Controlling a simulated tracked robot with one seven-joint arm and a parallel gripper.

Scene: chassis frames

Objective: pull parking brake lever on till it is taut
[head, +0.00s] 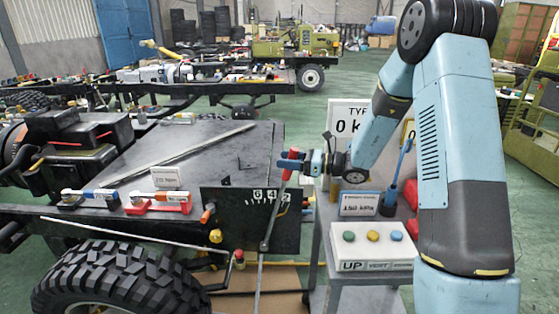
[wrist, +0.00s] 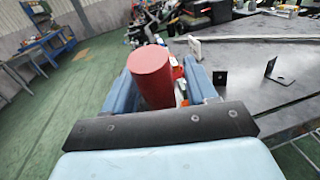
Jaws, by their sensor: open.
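The parking brake lever has a red grip (head: 292,163) and a grey shaft (head: 272,220) that runs down and left past a dark plate (head: 230,215) with white scale marks. The lever leans to the right. My gripper (head: 287,161) is at the red grip. In the wrist view the red grip (wrist: 152,75) stands between my two blue fingers, with the left finger (wrist: 124,92) and right finger (wrist: 199,82) on either side. The fingers are open, and I cannot tell whether either touches the grip.
A grey cart (head: 335,245) at the right carries a button box (head: 372,246), signs and a blue-handled tool (head: 397,175). The chassis deck (head: 190,155) lies left, with red and blue clamp-like tools in front. A large tyre (head: 105,280) is at the lower left.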

